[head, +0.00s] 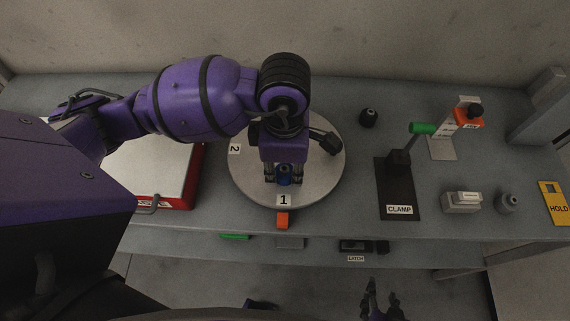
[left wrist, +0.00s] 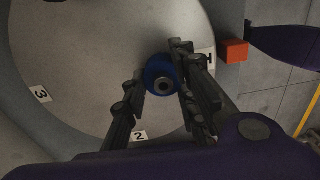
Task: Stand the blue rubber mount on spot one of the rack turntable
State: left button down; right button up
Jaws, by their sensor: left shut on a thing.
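The round grey rack turntable (head: 325,178) lies on the bench, with label 1 (head: 283,200) at its front edge and label 2 (head: 235,148) at its left. My left gripper (head: 284,178) points down over the turntable just behind label 1. It is shut on the blue rubber mount (head: 284,169). In the left wrist view the round blue mount (left wrist: 158,68), with a dark centre, sits between the fingertips near label 1 (left wrist: 210,57). I cannot tell whether its base touches the turntable. My right gripper (head: 380,302) is open and empty, low at the bottom of the head view.
An orange block (head: 282,219) sits at the turntable's front edge. On the right are a black mount (head: 368,117), the clamp stand (head: 397,190), a grey block (head: 461,202), a grey mount (head: 508,202) and a yellow HOLD sign (head: 553,203).

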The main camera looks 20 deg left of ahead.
aim_at(285, 167)
pick_arm(q)
jog(key=shift+f, duration=0.15)
jog(key=c, duration=1.4)
grip_release()
notch_tip(285, 167, up, 12)
jog(key=shift+r+p, duration=0.25)
jog(key=shift+p, duration=0.15)
